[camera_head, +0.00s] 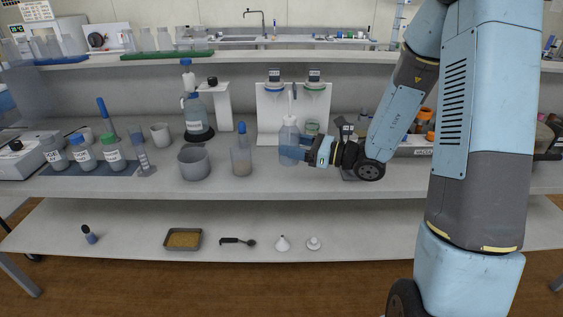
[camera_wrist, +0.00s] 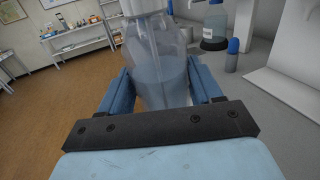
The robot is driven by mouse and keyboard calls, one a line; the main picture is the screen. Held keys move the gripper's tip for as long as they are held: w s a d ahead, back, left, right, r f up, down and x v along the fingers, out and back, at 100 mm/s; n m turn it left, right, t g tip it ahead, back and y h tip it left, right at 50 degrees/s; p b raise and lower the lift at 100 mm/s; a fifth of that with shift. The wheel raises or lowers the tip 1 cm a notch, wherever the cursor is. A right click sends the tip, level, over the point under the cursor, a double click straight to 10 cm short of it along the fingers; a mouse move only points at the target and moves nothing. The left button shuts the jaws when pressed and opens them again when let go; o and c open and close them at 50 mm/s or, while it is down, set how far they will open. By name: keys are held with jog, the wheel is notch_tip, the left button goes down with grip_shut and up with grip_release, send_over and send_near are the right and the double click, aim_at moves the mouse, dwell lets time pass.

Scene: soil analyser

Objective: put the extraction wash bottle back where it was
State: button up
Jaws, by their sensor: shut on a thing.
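The wash bottle (camera_head: 289,137) is clear, part filled with bluish liquid, with a white cap and a thin spout pointing up. It stands upright at the middle of the bench, in front of the white stand. My gripper (camera_head: 296,150) reaches it from the right and is shut around its body. In the wrist view the bottle (camera_wrist: 158,62) sits between the two blue fingers of my gripper (camera_wrist: 160,90), its top cut off by the frame edge. I cannot tell whether its base touches the bench. Any label is not readable.
The white stand (camera_head: 268,108) with two hanging containers is behind. A small beaker (camera_head: 312,127) is close behind my gripper. Bare bench (camera_head: 265,182) lies in front.

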jog(key=w+f, duration=0.2)
jog(key=w, duration=0.1)
jog(key=w+a+f, duration=0.1)
jog(key=w+f, duration=0.2)
jog(key=w+a+f, duration=0.1)
jog(key=w+f, duration=0.1)
jog(key=w, duration=0.2)
jog(key=shift+f, duration=0.35)
jog(key=shift+w+a+f, duration=0.2)
jog(key=shift+w+f, duration=0.05)
jog(key=shift+f, duration=1.65)
jog(key=shift+f, duration=0.1)
jog(key=o, duration=0.8)
